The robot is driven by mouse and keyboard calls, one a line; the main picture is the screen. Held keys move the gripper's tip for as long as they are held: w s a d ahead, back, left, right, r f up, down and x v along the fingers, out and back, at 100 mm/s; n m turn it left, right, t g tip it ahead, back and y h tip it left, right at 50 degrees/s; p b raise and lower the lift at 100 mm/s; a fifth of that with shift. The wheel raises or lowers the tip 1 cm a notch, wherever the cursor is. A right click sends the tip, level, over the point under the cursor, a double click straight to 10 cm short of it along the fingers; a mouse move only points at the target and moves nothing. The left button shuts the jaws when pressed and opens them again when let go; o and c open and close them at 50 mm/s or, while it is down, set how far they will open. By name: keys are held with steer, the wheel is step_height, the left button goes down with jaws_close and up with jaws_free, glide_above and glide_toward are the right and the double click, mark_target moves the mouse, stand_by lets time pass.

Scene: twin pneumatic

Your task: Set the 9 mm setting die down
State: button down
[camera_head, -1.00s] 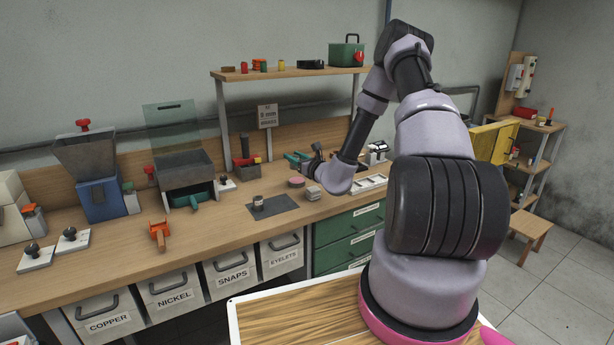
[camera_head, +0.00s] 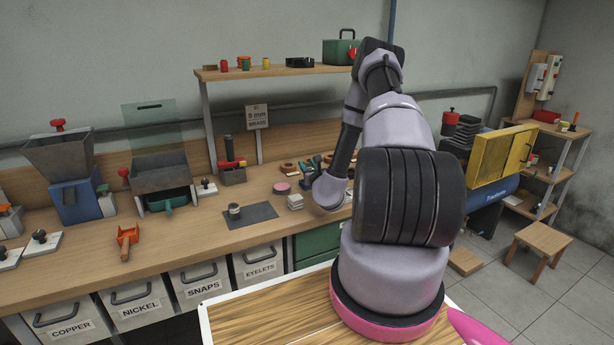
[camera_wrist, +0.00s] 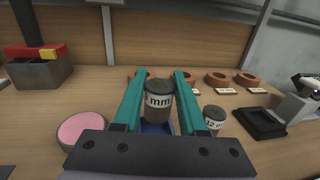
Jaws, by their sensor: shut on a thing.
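The setting die (camera_wrist: 158,101) is a grey cylinder with a pale band; "mm" shows in the wrist view and the digit before it is partly hidden. My gripper (camera_wrist: 158,92) is shut on it, one teal finger on each side. The die is upright over or in front of a blue surface (camera_wrist: 157,127); I cannot tell whether it touches. A similar die marked 12 (camera_wrist: 214,117) stands just right of the right finger. In the head view my gripper (camera_head: 310,164) is over the back of the bench, and the held die cannot be made out.
A pink disc (camera_wrist: 82,128) lies left of my gripper. Several brown rings with labels (camera_wrist: 217,79) line the back. A dark tray (camera_wrist: 260,122) is at right. A grey block with a red top (camera_wrist: 38,70) stands at left.

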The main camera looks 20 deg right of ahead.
steer(key=shift+f, duration=1.85)
steer(key=shift+c, duration=2.3)
jaws_free()
steer(key=shift+f, duration=0.15)
